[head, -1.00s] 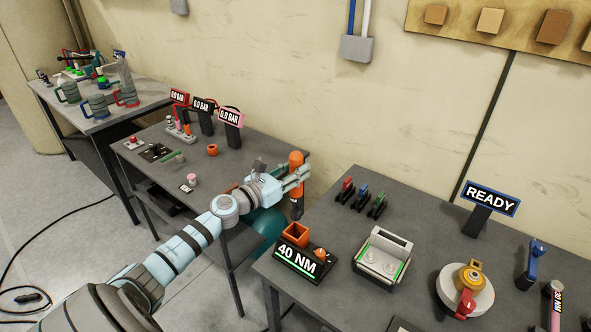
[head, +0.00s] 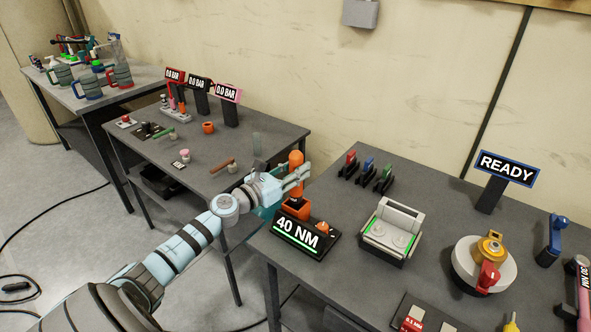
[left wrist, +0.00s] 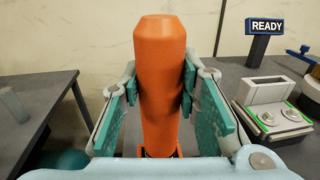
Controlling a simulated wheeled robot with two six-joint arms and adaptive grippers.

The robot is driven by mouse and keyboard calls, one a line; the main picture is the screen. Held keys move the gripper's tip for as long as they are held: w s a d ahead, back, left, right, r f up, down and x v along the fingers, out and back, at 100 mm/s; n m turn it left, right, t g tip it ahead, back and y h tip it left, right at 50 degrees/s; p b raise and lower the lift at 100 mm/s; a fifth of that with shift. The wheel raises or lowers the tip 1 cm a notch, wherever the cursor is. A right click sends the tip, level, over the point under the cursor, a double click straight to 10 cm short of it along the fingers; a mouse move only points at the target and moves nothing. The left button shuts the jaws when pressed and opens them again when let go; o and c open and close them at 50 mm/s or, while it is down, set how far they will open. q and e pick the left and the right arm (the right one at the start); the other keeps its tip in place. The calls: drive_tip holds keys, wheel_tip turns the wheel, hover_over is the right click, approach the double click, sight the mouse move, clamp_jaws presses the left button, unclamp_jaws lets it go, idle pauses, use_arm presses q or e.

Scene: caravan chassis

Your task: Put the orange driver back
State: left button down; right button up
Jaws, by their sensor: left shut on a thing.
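The orange driver (head: 296,180) is upright at the left edge of the right-hand table, its lower end at the orange holder (head: 291,209) of the 40 NM stand (head: 305,232). Whether it is fully seated is hard to tell. My left gripper (head: 296,177) is shut on the driver's handle. In the left wrist view the driver (left wrist: 160,75) stands between the teal finger pads, with a bit of the orange holder visible below it. My right gripper is not in view.
Right of the stand are a grey-white fixture (head: 392,227), a READY sign (head: 508,168) and a round white base with a brass part (head: 485,262). Small red, blue and green clamps (head: 366,170) stand behind. A second table with gauges (head: 228,93) is at left.

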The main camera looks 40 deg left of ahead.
use_arm(q)
drive_tip(key=shift+r, duration=0.1)
drive_tip(key=c, duration=1.1)
unclamp_jaws()
drive_tip(key=shift+s, duration=0.1)
wheel_tip(320, 180, up, 10)
drive_tip(key=shift+r, duration=0.1)
